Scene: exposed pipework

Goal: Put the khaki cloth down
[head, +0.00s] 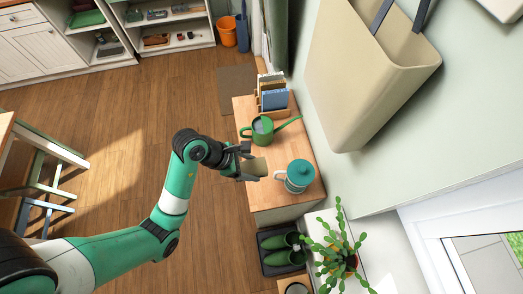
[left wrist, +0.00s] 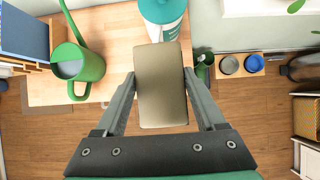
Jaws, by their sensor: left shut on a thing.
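The khaki cloth (head: 256,167) looks like a small folded block. My left gripper (head: 246,163) is shut on it, with one finger on each side in the left wrist view. There the cloth (left wrist: 161,88) overlaps the front edge of the wooden cabinet top (left wrist: 112,88) and part of the teal and white lidded jug. In the head view it is at the left edge of the cabinet top (head: 276,146), between the green watering can and the jug. I cannot tell its height above the top. My right gripper is not in view.
The green watering can (head: 263,129) and the teal-lidded jug (head: 298,178) stand on the cabinet top. A file rack (head: 272,97) stands at its far end. Some bare wood shows between can and jug. Green boots (head: 285,257) and a cactus (head: 342,257) are at the near end.

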